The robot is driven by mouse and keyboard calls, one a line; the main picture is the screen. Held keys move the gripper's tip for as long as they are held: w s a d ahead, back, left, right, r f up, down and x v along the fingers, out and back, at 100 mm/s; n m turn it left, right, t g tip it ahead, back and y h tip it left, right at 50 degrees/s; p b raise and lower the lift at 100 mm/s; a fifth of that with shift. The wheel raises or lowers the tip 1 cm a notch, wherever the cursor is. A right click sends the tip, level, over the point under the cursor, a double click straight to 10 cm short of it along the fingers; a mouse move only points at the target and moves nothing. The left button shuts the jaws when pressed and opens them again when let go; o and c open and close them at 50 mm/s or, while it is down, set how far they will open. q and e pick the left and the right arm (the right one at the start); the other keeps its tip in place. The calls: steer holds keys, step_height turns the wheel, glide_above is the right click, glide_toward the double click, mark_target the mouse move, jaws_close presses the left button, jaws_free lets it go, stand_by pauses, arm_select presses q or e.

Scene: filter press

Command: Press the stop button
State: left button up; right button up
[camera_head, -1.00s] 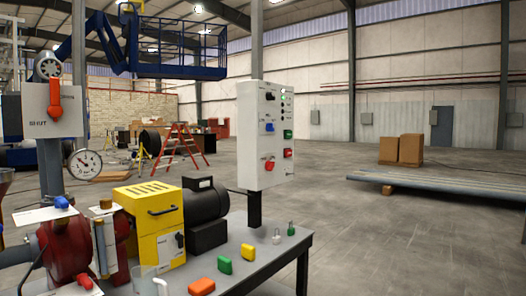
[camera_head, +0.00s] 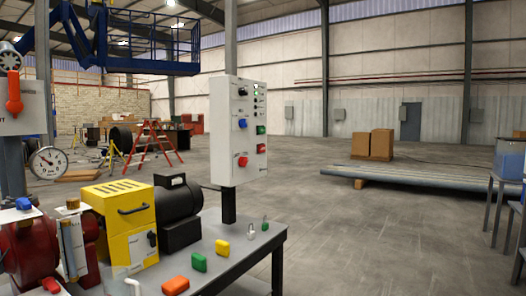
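A white control box (camera_head: 224,135) stands on a post behind the table, near the middle of the camera_head view. Its face carries a green button (camera_head: 261,130) with a red button (camera_head: 261,148) below it. I take the red one for the stop button, but its label is too small to read. To their left are a black knob (camera_head: 242,91), a blue knob (camera_head: 242,124) and a red knob (camera_head: 242,161). Small indicator lamps run along the upper right of the face. Neither of my grippers is in view.
The grey table (camera_head: 245,254) holds a yellow machine (camera_head: 122,230) with a black motor (camera_head: 178,207), and orange, yellow and green tags. Padlocks stand near its right edge. A gauge (camera_head: 47,162) is at left.

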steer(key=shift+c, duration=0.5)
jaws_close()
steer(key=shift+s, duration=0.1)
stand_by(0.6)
